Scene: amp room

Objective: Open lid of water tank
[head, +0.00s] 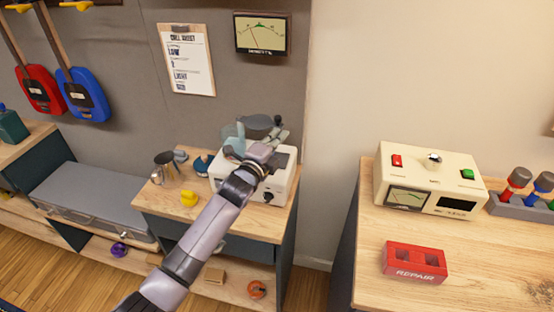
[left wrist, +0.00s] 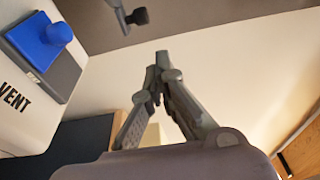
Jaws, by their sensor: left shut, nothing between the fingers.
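A white machine (head: 283,181) stands on the small wooden-topped bench, with a dark knob on its front. A pale see-through tank part (head: 234,138) shows at its upper left. A dark grey rounded piece (head: 257,122) is above it; I cannot tell whether this is the lid. My left gripper (head: 276,138) is over the top of the machine, and my wrist hides much of it. In the left wrist view the gripper's fingers (left wrist: 162,62) meet at the tips, shut and empty. My right gripper is not in view.
A wall (head: 340,120) is behind. The right bench holds a cream meter box (head: 430,180).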

